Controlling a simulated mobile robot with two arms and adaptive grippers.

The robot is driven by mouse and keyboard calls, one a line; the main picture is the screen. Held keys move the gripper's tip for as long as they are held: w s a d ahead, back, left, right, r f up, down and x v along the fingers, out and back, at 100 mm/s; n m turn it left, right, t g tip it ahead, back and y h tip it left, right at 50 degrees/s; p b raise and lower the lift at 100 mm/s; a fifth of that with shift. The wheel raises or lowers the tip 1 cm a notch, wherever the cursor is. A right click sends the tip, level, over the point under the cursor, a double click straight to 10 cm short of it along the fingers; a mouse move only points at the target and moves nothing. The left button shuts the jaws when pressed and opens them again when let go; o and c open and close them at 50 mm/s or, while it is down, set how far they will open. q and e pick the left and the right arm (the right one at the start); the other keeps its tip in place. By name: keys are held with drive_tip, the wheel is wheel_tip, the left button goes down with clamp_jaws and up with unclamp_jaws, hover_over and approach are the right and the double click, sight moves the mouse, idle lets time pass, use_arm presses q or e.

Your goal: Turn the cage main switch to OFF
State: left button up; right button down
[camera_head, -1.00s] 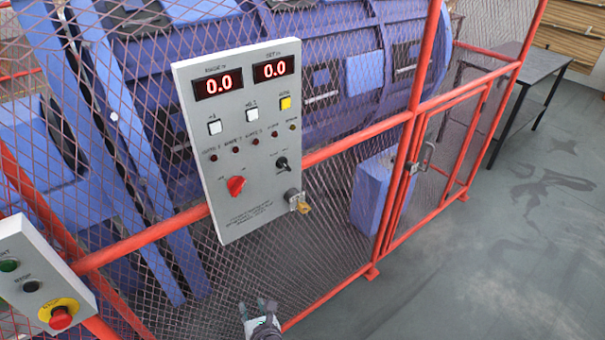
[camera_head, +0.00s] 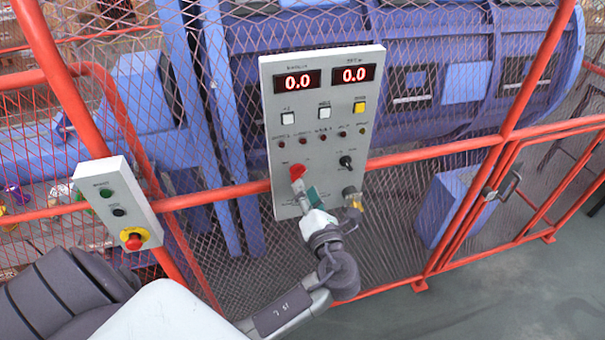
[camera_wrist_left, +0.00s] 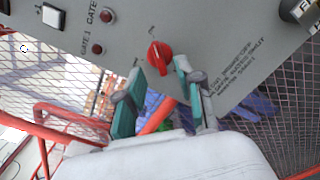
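The grey control panel (camera_head: 324,100) hangs on the red cage rail, with two displays reading 0.0. A red rotary knob (camera_head: 297,172) sits at its lower left, most likely the cage main switch; its small labels are unreadable in the head view. The red knob also shows in the left wrist view (camera_wrist_left: 159,55), just beyond the fingertips and between their directions. My left gripper (camera_head: 306,192) is at the panel's lower part, just below the knob. In the left wrist view its green-padded fingers (camera_wrist_left: 154,82) are apart with nothing between them. My right gripper is out of view.
A black selector (camera_head: 346,162) and a key switch (camera_head: 352,195) are right of the knob. A button box (camera_head: 118,205) with a red emergency stop stands at left. Mesh and red rails surround the blue machine (camera_head: 460,60). Grey floor (camera_head: 480,285) is clear at lower right.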

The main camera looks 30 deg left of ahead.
sight(300, 177)
use_arm(q)
drive_tip(key=shift+p+x, duration=0.45)
drive_tip(key=shift+x, duration=1.85)
drive_tip(key=shift+s, duration=0.1)
clamp_jaws()
